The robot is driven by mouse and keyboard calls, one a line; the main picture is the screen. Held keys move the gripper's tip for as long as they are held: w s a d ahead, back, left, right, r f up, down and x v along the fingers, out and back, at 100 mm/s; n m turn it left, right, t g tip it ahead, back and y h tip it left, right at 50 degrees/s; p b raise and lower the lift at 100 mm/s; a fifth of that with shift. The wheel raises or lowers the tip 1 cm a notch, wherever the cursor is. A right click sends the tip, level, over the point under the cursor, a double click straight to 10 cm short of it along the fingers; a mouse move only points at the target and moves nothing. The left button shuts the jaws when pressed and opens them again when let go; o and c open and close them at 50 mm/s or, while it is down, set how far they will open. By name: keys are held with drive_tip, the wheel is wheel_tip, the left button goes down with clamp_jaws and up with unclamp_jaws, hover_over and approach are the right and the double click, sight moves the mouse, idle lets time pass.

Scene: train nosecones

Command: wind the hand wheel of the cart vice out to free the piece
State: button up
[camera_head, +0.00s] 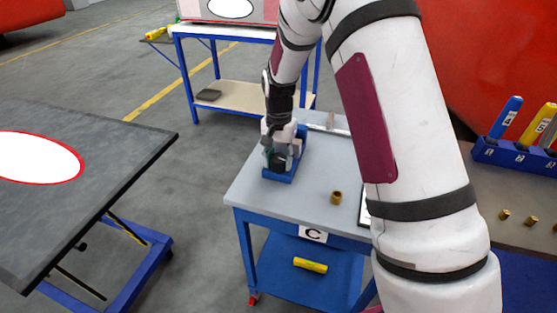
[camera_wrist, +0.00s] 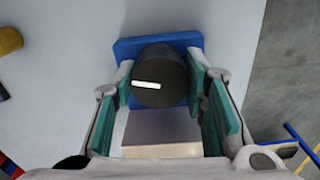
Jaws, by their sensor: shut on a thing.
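The blue cart vice (camera_head: 282,179) stands near the far left edge of the grey-topped cart. Its blue base (camera_wrist: 128,46) also shows in the wrist view. The hand wheel (camera_wrist: 160,88) is a dark round knob with a white mark on its face. My gripper (camera_wrist: 161,75) has its teal fingers on either side of the hand wheel and is shut on it. In the head view my gripper (camera_head: 279,147) hides much of the vice. A pale grey-beige block (camera_wrist: 160,135) lies below the wheel in the wrist view; I cannot tell whether it is the piece or a jaw.
A brass bushing (camera_head: 337,197) stands on the cart top (camera_head: 300,209), which is otherwise mostly clear in front. A yellow cylinder (camera_head: 310,265) lies on the lower shelf. A dark table (camera_head: 110,145) stands left, and a blue rack (camera_head: 510,157) with coloured tools stands right.

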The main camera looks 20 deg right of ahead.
drive_tip(key=n, duration=0.4)
drive_tip(key=shift+n+b, duration=0.3)
drive_tip(key=shift+b, duration=0.05)
drive_tip(key=n, duration=0.4)
drive_tip(key=shift+n, duration=0.3)
drive_tip(key=n, duration=0.4)
drive_tip(key=shift+n+b, duration=0.3)
drive_tip(key=n, duration=0.4)
drive_tip(key=shift+a, duration=0.1)
drive_tip(key=shift+r, duration=0.1)
